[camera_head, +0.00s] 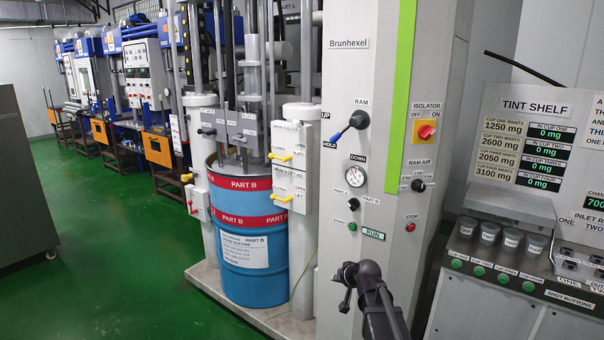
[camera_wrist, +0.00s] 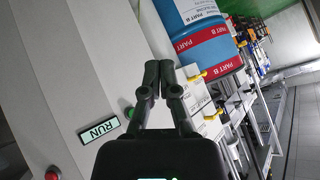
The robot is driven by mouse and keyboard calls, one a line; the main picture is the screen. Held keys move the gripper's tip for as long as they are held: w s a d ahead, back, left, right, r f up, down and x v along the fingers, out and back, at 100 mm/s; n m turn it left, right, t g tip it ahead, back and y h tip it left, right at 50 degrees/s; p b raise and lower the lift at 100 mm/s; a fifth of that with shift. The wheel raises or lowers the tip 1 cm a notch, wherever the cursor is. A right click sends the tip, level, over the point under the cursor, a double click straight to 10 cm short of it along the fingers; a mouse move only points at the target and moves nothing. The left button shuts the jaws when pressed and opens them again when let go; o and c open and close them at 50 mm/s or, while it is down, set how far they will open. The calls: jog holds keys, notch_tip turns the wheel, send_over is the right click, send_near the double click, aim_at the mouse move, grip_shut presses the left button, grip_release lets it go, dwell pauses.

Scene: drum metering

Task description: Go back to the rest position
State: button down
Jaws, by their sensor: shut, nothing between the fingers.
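My gripper (camera_head: 345,272) is in front of the grey machine cabinet (camera_head: 392,215), below its control panel. In the wrist view my gripper (camera_wrist: 159,68) has its two dark fingers together with nothing between them. The green start button (camera_wrist: 130,112) and the lit RUN display (camera_wrist: 100,127) show beside the fingers there. In the head view the RUN display (camera_head: 372,233) is above and right of the gripper. No marked rest position is visible.
A blue drum (camera_head: 240,243) with red PART B bands stands left of the cabinet. The tint shelf (camera_head: 504,262) with cups and green buttons is at right. A dark grey cabinet (camera_head: 22,180) is at far left. The green floor (camera_head: 110,255) between is clear.

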jog(key=s+d+g+h+p, duration=0.2)
jog(key=s+d+g, duration=0.1)
jog(key=s, duration=1)
jog(key=s+d+g+h+p, duration=0.2)
jog(key=s+g, duration=0.3)
jog(key=s, duration=0.8)
jog(key=shift+s+d+n+g+p, duration=0.25)
jog(key=shift+d+n+g+p, duration=0.2)
jog(key=shift+p, duration=0.3)
